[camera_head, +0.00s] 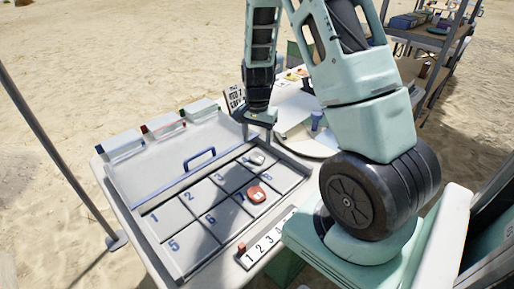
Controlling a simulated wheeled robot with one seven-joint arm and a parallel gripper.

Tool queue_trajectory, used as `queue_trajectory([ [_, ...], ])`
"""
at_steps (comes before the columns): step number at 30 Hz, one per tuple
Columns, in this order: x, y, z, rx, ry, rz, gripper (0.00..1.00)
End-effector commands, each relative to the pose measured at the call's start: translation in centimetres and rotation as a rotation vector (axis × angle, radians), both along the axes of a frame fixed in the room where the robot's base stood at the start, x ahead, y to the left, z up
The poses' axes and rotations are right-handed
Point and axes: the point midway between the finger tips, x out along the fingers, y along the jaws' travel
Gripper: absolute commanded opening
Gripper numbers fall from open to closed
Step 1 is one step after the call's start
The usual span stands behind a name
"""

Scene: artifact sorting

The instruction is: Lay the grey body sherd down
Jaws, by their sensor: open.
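A numbered grey tray (183,220) lies on the white table, with cells marked 1 to 8. A small pale grey piece (257,159), which looks like the grey body sherd, lies in cell 4 at the tray's far right. A red piece with a pale top (257,194) lies beside the number 7. My gripper (257,128) points down just beyond cell 4, a little above the grey piece in the picture. It is open, with nothing seen between its fingers. Its exact height over the tray cannot be told.
A blue handle (200,158) stands up on the tray's back part. A numbered scale strip (266,242) lies in front. A round white plate and a blue cup (317,121) are behind my arm. Shelves (440,45) stand at back right.

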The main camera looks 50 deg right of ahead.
Motion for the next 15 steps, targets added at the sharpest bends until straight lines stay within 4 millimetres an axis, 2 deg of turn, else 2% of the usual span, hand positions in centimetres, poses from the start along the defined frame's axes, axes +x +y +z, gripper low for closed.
queue_trajectory([
  [1, 0.1, 0.0, 1.3, -0.002, -0.005, 0.002, 0.58],
  [6, 0.1, 0.0, 4.2, -0.001, -0.003, 0.0, 0.58],
  [10, 0.1, 0.0, 5.6, -0.002, -0.002, 0.001, 0.58],
  [15, 0.0, 0.2, 6.2, 0.001, -0.001, 0.006, 0.58],
])
